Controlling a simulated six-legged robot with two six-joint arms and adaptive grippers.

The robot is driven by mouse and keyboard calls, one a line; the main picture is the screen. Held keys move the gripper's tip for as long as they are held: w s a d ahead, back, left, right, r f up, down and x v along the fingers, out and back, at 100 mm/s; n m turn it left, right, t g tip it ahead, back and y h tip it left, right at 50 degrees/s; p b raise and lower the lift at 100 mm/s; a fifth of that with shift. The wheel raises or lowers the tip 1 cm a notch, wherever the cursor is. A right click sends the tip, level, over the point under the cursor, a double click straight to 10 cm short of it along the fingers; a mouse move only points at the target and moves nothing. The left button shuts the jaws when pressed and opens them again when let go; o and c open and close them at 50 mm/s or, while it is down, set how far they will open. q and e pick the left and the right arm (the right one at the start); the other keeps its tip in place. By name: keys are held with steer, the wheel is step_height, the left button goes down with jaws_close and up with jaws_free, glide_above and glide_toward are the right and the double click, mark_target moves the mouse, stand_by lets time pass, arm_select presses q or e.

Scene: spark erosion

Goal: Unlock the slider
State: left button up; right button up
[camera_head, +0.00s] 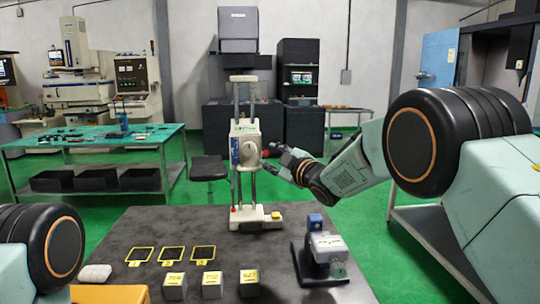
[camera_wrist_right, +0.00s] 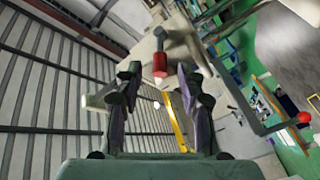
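The slider (camera_head: 250,130) is a cream housing with a round grey dial and a blue label, on the two upright rods of a tall stand (camera_head: 255,221) on the table. My right gripper (camera_head: 268,165) is just right of the slider, its fingers apart and pointing at it. In the right wrist view the two dark fingers of my right gripper (camera_wrist_right: 160,100) are open, with nothing gripped. A red cylindrical knob (camera_wrist_right: 160,62) shows in the gap beyond the fingertips; I cannot tell if it touches them. My left gripper is not in view.
On the dark table (camera_head: 150,225) are three black tiles with yellow rims (camera_head: 173,253), three grey blocks (camera_head: 212,285), a white mouse-like object (camera_head: 95,273), a dark fixture (camera_head: 322,262) and a blue block (camera_head: 314,222). A green-topped bench (camera_head: 90,150) stands back left.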

steer(key=shift+w+a, duration=0.25)
steer(key=shift+w, duration=0.4)
steer(key=shift+a, duration=0.1)
steer(key=shift+w+a, duration=0.1)
steer(key=shift+w, duration=0.05)
steer(key=c, duration=0.3)
jaws_close()
